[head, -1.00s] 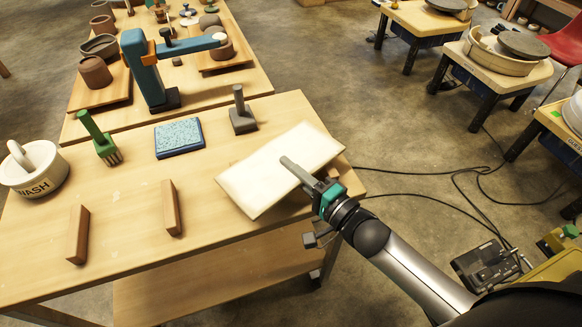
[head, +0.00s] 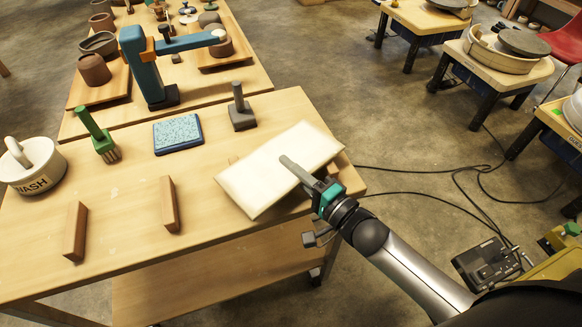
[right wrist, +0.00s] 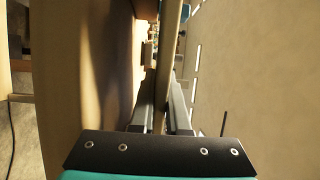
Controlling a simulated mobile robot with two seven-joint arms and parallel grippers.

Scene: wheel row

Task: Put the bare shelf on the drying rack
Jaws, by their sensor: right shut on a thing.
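A pale, flat rectangular board (head: 262,180), which looks like the bare shelf, is tilted over the right end of the near table. My right gripper (head: 296,170) is shut on it at its right side, one finger lying across the upper face. In the right wrist view, the board (right wrist: 171,45) shows edge-on between the two fingers (right wrist: 163,112). I cannot tell whether its lower edge touches the table. No drying rack is clearly recognisable in these frames. My left gripper is not in view.
Two wooden bars (head: 76,231) (head: 169,204) stand on the near table (head: 120,203). Behind them are a white WASH pot (head: 32,168), a green fork tool (head: 97,134), a blue sponge block (head: 178,134) and a grey tool (head: 241,108). A blue arm-like stand (head: 148,70) rises behind.

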